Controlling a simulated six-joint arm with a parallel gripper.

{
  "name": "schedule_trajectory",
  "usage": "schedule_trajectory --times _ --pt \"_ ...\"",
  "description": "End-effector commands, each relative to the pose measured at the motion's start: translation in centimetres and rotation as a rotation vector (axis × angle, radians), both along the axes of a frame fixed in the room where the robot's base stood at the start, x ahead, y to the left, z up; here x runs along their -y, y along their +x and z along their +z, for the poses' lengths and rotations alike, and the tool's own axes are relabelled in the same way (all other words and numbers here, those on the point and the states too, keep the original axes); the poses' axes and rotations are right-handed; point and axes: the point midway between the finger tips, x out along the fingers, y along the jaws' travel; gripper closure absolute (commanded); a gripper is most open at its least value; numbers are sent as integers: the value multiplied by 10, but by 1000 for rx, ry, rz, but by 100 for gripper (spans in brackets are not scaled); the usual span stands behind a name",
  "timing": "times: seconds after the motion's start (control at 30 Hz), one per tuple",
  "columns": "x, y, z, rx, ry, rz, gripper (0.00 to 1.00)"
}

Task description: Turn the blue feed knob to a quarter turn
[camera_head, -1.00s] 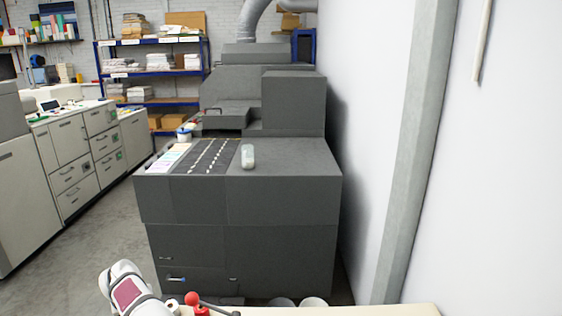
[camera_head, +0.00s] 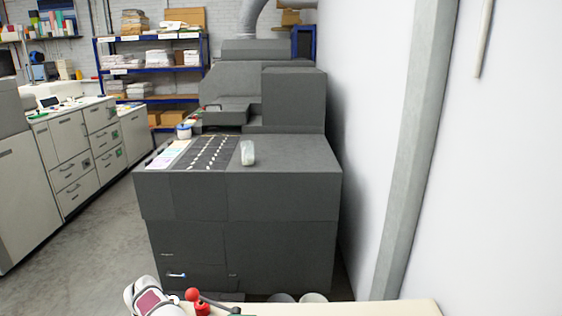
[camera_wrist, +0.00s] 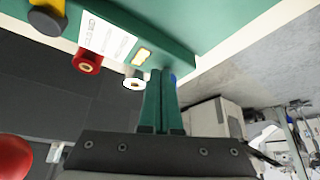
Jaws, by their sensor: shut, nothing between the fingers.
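In the wrist view, a green panel (camera_wrist: 205,25) carries a row of knobs. A small blue patch (camera_wrist: 173,79), which looks like part of the blue feed knob, shows just right of the fingertips. Most of it is hidden behind them, so its pointer and angle cannot be seen. My gripper (camera_wrist: 162,74) has its green fingers together and empty, with the tips close to the panel. I cannot tell whether they touch the knob.
A red ball (camera_head: 192,295) stands by the cream bench edge (camera_head: 370,310). A dark machine (camera_head: 285,195) stands beyond.

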Motion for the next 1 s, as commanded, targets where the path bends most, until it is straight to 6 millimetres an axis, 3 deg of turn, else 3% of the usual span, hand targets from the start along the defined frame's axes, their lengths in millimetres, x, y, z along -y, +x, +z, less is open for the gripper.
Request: schedule_trajectory --times 1.0 --pt "-7 1 1 1 0 1 100"
